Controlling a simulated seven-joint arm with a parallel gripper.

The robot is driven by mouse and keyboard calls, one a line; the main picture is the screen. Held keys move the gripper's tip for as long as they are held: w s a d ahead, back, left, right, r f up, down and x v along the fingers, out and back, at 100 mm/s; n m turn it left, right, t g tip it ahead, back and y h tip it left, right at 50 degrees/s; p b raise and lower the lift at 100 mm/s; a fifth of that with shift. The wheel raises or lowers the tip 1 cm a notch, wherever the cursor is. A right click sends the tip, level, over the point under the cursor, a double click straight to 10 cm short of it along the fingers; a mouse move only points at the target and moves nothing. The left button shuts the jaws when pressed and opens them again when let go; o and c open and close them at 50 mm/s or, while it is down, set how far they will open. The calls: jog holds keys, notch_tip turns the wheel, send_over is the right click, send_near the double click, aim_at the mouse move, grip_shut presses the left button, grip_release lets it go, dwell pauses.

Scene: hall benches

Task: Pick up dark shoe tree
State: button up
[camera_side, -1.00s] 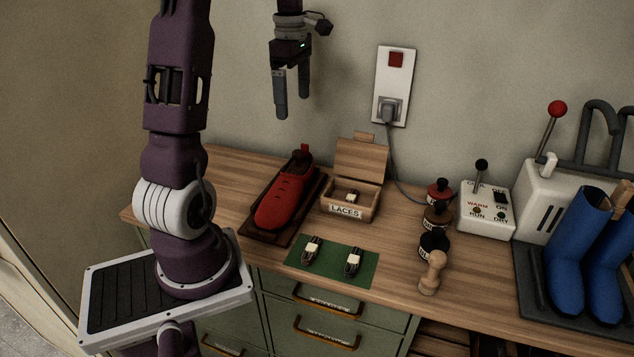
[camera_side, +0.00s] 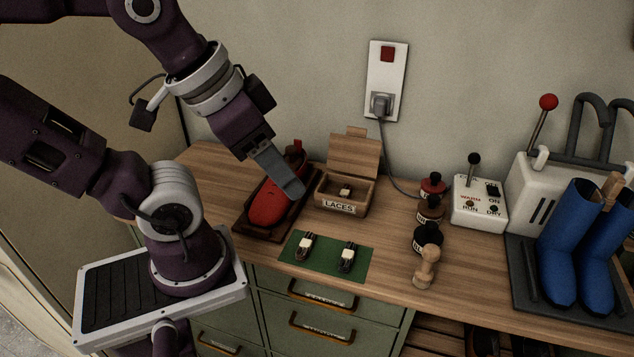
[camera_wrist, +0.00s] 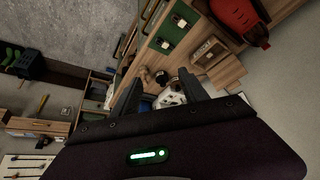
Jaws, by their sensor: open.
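I cannot pick out a dark shoe tree with certainty. A brown wooden piece (camera_side: 611,186) sticks up from the blue boots (camera_side: 567,240) at the right of the side view; most of it is hidden. A red shoe (camera_side: 268,205) lies on a dark wooden board (camera_side: 247,224) at the left of the bench. My gripper (camera_side: 291,190) is in front of the red shoe in the side view, covering part of it; I cannot tell the height between them. In the wrist view my gripper (camera_wrist: 162,85) has its fingers apart with nothing held. The red shoe (camera_wrist: 238,16) is at its top right.
A laces box (camera_side: 341,196) with its lid up stands right of the shoe. A green mat (camera_side: 326,257) holds two small items. Polish jars (camera_side: 430,211), a wooden-handled tool (camera_side: 427,268), a switch box (camera_side: 479,203) and a lever machine (camera_side: 527,185) stand farther right.

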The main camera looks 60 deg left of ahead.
jog(key=m+g+y, duration=0.6)
jog(key=m+y, duration=0.8)
jog(key=m, duration=0.4)
send_near(293, 150)
jog(key=a, duration=0.3)
jog(key=shift+h, duration=0.3)
jog(key=x, duration=0.6)
jog(key=shift+a+f, duration=0.25)
jog(key=shift+f, duration=0.25)
grip_shut()
